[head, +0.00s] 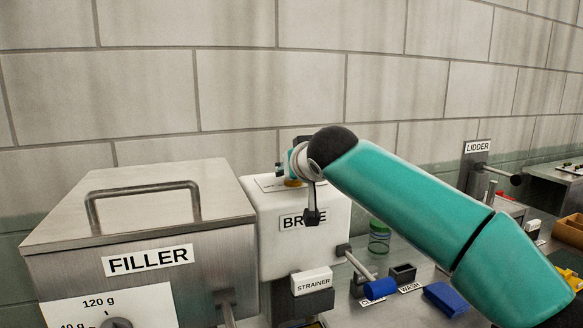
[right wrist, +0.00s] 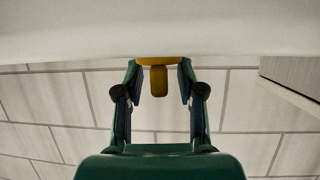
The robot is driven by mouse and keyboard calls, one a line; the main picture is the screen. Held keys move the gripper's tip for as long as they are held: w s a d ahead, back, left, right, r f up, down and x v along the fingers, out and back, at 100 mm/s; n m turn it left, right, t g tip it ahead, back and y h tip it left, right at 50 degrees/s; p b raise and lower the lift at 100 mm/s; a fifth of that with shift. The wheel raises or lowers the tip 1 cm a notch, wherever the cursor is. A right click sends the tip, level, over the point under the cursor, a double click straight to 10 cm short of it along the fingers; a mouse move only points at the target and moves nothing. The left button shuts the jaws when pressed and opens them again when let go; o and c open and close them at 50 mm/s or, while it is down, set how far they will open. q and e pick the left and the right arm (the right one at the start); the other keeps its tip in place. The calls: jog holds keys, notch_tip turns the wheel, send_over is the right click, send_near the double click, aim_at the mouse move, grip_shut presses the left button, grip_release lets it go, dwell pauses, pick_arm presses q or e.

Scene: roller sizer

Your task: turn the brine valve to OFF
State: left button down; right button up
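The white brine tank (head: 335,240) stands right of the filler; my right arm's wrist and a dark part hanging from it cover part of its label. The yellow brine valve (head: 293,183) is on top of the tank, mostly hidden by my right gripper (head: 287,171). In the right wrist view, the valve's yellow handle (right wrist: 159,80) is between the two fingers of the right gripper (right wrist: 160,85), with a gap on each side of its narrow part. The right gripper is open. A small label (head: 270,185) lies beside the valve, too small to read. My left gripper is not in view.
The metal filler (head: 150,225) with a lid handle stands close on the left. A strainer block (head: 312,281), a green jar (head: 379,237) and blue parts (head: 445,298) are on the bench in front and right. A tiled wall (head: 250,90) is behind.

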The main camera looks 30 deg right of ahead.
jog(key=shift+c, duration=0.3)
grip_shut()
